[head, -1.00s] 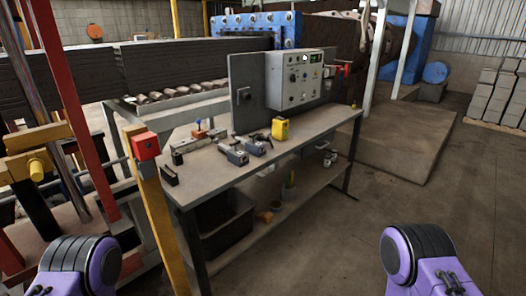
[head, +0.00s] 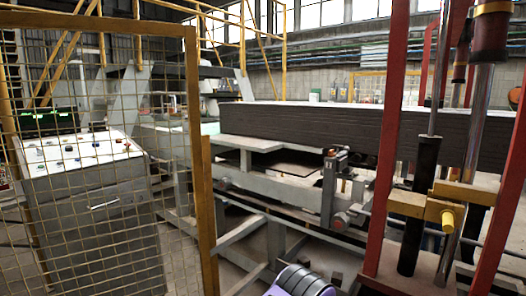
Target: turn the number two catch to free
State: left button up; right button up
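I cannot make out a catch marked number two in this view. A metal bracket-like mechanism (head: 331,188) stands on the machine frame at centre right, below the long dark slab; I cannot tell whether it is a catch. A purple and black link of my arm shows at the bottom edge, right of centre. Neither gripper is in view.
A yellow mesh fence (head: 203,165) stands on the left, with a grey control desk (head: 85,185) behind it. A long dark clay slab (head: 350,128) lies on the machine at centre right. Red posts (head: 391,140) and a yellow clamp block (head: 440,208) stand at the right.

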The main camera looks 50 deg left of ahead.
aim_at(331, 153)
jog(key=u, duration=2.3)
jog(key=i, duration=1.2)
jog(key=z, duration=2.4)
jog(key=i, duration=1)
